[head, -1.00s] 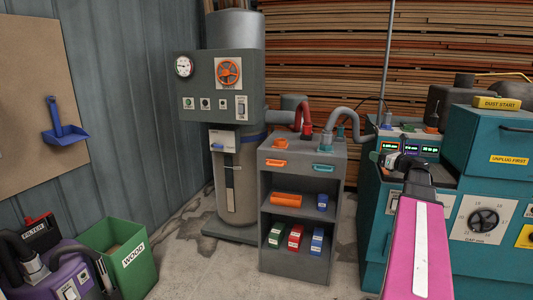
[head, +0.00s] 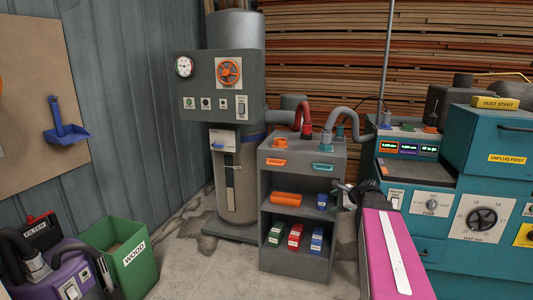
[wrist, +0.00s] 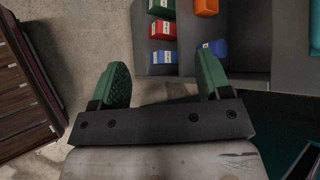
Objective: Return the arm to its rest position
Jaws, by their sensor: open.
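My gripper (head: 343,194) is at the end of my pink arm, in front of the right edge of the grey shelf cabinet (head: 303,262) in the head view. The arm comes in from the lower right. In the wrist view my gripper (wrist: 160,88) shows two green padded fingers spread wide apart with nothing between them. Bare concrete floor and the cabinet's shelves lie beyond the fingers.
The teal machine (head: 500,235) stands at the right, close to my arm. A grey tank with a control panel (head: 205,105) stands behind the cabinet. A green WOOD bin (head: 132,250) and a purple vacuum (head: 70,270) are at lower left. Open floor lies between.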

